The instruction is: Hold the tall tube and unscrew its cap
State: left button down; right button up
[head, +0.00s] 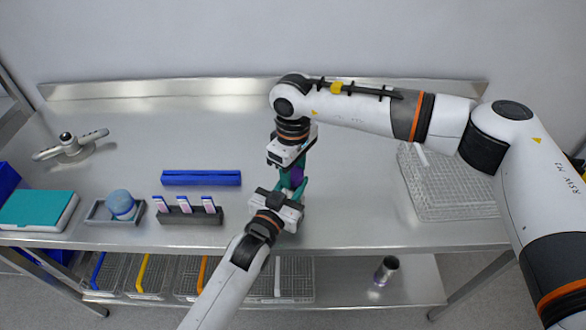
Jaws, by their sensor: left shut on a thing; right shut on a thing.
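The tall tube (297,176) shows only as a small purple patch between my two grippers, above the metal table. The grippers' teal fingers hide most of it, and I cannot tell its cap apart from its body. My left gripper (295,188) reaches in from the front and is shut on the tube. My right gripper (299,163) comes from behind and above and is shut at the tube's upper end, where the cap is hidden. The two grippers are very close together.
A blue block (201,178), a dark rack with several slides (190,216), a tray with a blue round item (122,205) and a teal-topped box (38,210) stand left. A pipette-like tool (70,147) lies back left. A wire basket (440,205) is right.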

jog(key=o, duration=1.1)
